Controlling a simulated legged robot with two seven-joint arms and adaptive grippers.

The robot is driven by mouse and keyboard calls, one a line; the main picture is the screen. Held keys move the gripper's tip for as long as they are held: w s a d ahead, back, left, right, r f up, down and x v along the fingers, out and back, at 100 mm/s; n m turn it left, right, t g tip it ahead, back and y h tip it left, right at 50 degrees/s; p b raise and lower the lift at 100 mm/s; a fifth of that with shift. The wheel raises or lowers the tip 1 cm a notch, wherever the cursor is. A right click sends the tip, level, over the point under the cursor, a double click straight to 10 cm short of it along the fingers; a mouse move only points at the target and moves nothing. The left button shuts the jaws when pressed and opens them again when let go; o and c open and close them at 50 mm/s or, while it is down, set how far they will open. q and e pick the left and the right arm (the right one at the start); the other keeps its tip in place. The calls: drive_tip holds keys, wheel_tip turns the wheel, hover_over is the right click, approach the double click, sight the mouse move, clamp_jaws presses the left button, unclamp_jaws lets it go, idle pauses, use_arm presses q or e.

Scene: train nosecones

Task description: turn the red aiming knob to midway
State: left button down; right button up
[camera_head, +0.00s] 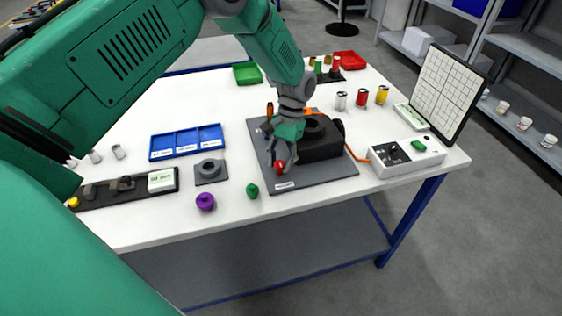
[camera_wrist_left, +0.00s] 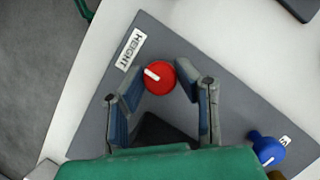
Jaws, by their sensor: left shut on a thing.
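The red aiming knob (camera_head: 280,168) is near the front left of a grey board (camera_head: 325,178). In the left wrist view the knob (camera_wrist_left: 161,79) is round, with a white pointer line on its left half. A white label reading HEIGHT (camera_wrist_left: 130,48) is beside it on the board. My left gripper (camera_head: 283,160) reaches down over the board. Its fingers (camera_wrist_left: 159,76) are shut on the knob from both sides. A black device (camera_head: 322,150) stands behind on the board. My right gripper is not in view.
A blue knob (camera_wrist_left: 268,148) stands on the board to the right in the wrist view. Loose purple (camera_head: 205,202) and green (camera_head: 252,191) knobs are in front left. A blue tray (camera_head: 187,153) is at left, a white box (camera_head: 405,172) at right.

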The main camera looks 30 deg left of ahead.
use_arm(q)
drive_tip(key=c, duration=1.3)
unclamp_jaws()
drive_tip(key=shift+w+a+r, duration=0.1)
drive_tip(key=shift+w+r, duration=0.05)
drive_tip(key=shift+w, duration=0.1)
drive_tip(key=shift+c, duration=0.2)
drive_tip(key=shift+o, duration=0.4)
drive_tip(key=shift+s, duration=0.1)
drive_tip(key=shift+r, duration=0.1)
drive_tip(key=v, duration=1.1)
drive_tip(key=shift+w+r, duration=0.2)
drive_tip(key=shift+r, duration=0.05)
